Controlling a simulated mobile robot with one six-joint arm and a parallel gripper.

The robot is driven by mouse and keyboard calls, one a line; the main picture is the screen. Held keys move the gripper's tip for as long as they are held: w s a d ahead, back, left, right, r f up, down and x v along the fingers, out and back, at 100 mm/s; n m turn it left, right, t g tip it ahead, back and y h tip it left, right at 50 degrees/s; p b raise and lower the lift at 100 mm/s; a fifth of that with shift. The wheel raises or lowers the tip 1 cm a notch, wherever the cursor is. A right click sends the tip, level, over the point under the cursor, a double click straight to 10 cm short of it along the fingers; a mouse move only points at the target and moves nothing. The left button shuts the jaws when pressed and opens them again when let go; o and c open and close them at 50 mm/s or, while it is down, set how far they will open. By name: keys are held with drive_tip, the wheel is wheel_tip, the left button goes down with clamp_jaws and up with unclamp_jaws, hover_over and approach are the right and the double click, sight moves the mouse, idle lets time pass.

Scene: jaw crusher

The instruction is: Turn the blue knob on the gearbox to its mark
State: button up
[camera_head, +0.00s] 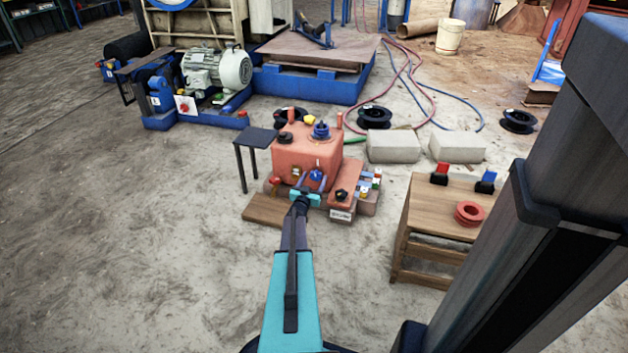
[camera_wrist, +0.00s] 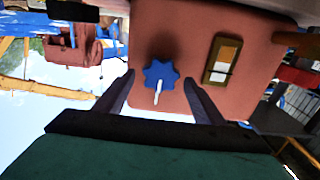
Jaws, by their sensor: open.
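The gearbox (camera_head: 305,150) is a salmon-red box on a low base, in the middle of the head view. The blue knob (camera_wrist: 161,75) is star-shaped with a white pointer line; it sits on the gearbox's front face (camera_wrist: 190,35). In the head view the knob (camera_head: 317,174) shows just beyond my gripper (camera_head: 305,188). In the wrist view my gripper (camera_wrist: 157,92) is open and empty, its two dark fingers apart on either side of the knob and not visibly touching it. The knob's white line points down in the wrist view. I cannot make out its mark.
A sight glass (camera_wrist: 222,60) sits beside the knob. A dark blue cap (camera_head: 321,130) is on top of the gearbox. A small black table (camera_head: 256,137) stands left, a wooden stand (camera_head: 440,205) right, concrete blocks (camera_head: 394,146) behind. The floor at left is clear.

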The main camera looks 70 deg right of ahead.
drive_tip(key=a+p, duration=0.3)
drive_tip(key=a, duration=1)
drive_tip(key=shift+s+a, duration=0.3)
drive_tip(key=shift+s, duration=0.05)
drive_tip(key=shift+p, duration=0.3)
